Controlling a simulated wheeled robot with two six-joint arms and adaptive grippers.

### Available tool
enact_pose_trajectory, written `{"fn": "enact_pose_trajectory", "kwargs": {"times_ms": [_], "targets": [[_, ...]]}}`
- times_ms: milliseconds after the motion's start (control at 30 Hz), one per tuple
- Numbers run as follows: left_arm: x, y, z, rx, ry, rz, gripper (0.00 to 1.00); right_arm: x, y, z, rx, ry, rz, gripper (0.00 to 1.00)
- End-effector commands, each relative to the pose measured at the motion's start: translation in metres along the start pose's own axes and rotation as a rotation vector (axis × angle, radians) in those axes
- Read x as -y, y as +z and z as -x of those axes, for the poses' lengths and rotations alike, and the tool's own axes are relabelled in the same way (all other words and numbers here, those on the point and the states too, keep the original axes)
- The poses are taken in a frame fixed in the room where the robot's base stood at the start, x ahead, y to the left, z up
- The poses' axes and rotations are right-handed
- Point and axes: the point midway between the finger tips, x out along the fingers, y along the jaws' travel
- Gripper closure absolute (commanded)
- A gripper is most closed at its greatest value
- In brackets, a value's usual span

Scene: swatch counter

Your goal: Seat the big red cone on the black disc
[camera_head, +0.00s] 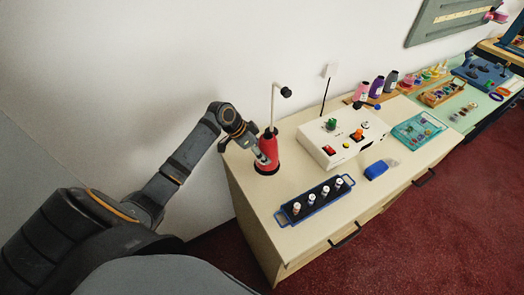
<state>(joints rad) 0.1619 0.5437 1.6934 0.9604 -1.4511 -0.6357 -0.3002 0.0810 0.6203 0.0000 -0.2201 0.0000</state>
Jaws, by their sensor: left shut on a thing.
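The big red cone (269,146) stands upright near the counter's left end. My left gripper (261,154) reaches it from the left and is shut on it. The black disc (266,170) shows as a dark rim directly under the cone's base. The cone looks centred over the disc, but I cannot tell whether they touch or a small gap is left. The gripper hides part of the cone's left side. My right gripper is not in view.
A thin bent post (273,100) rises just behind the cone. A white control box (343,142) stands to its right. A blue rack (315,200) with several small bottles is in front, near a blue block (377,169). The counter between cone and rack is clear.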

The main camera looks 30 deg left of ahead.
Motion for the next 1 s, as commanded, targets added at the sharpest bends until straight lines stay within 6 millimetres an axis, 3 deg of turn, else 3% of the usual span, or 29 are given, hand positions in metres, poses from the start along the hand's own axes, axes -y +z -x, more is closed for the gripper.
{"fn": "enact_pose_trajectory", "kwargs": {"times_ms": [67,100,267,667,1000], "targets": [[0.000,-0.001,0.000,-0.001,0.000,-0.001,0.84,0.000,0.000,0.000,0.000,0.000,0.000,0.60],[0.000,-0.001,0.000,-0.001,0.000,-0.001,0.31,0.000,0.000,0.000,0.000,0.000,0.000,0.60],[0.000,-0.001,0.000,-0.001,0.000,0.000,0.09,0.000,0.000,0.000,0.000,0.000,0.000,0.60],[0.000,-0.002,0.003,0.000,-0.001,0.000,0.07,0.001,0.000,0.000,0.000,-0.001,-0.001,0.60],[-0.005,-0.038,0.062,-0.001,-0.004,-0.003,0.07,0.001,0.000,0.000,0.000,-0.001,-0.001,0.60]]}}
